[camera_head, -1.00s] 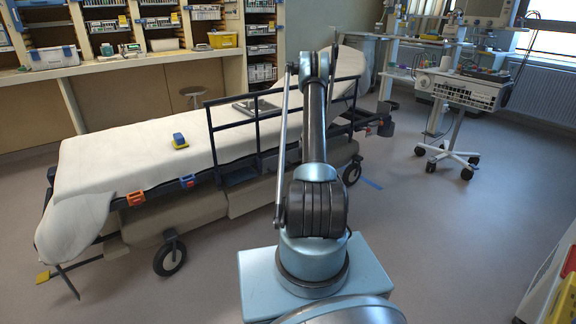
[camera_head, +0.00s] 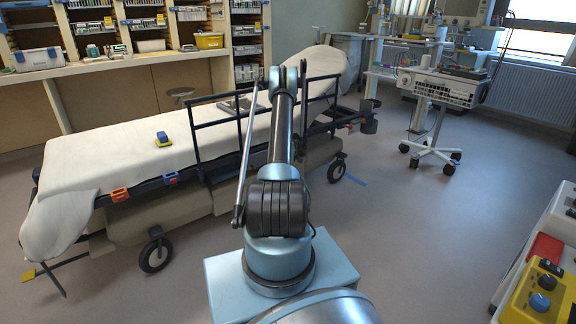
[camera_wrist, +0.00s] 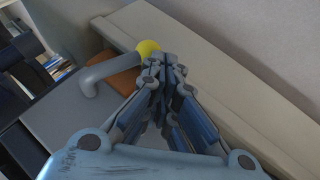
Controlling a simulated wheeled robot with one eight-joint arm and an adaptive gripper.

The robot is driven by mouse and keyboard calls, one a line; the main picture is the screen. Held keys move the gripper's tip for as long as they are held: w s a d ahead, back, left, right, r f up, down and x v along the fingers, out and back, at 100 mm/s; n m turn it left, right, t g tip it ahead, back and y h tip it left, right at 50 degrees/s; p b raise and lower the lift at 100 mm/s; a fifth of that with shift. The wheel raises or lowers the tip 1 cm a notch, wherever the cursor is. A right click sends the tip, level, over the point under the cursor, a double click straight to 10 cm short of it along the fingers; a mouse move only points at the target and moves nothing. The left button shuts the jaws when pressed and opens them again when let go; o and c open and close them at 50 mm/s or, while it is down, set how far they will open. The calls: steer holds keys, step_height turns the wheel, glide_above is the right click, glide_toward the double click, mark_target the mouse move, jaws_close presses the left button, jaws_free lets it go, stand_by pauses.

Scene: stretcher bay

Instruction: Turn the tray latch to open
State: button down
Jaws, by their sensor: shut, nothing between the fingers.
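In the wrist view, a grey bent lever (camera_wrist: 99,74) with a yellow round knob (camera_wrist: 147,47) lies just beyond my gripper (camera_wrist: 166,68); it looks like the tray latch. An orange part (camera_wrist: 124,82) shows below the lever, over a grey flat surface (camera_wrist: 62,112). My gripper is shut and empty. Its fingertips overlap the view right beside the knob; I cannot tell whether they touch it. In the head view my gripper is hidden behind my arm. A grey tray-like item (camera_head: 236,106) lies on the stretcher (camera_head: 110,160) there; the latch is not visible.
Dark side rails (camera_head: 215,138) line the stretcher's near side. A wheeled cart (camera_head: 440,88) stands at right. A yellow unit with knobs (camera_head: 535,293) is at lower right. The floor between is clear.

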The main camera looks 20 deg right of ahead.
steer(key=shift+d, duration=0.1)
stand_by(0.3)
steer(key=s+a+r, duration=0.7)
steer(key=s+r, duration=0.1)
steer(key=s, duration=0.1)
stand_by(0.4)
steer(key=shift+a, duration=0.15)
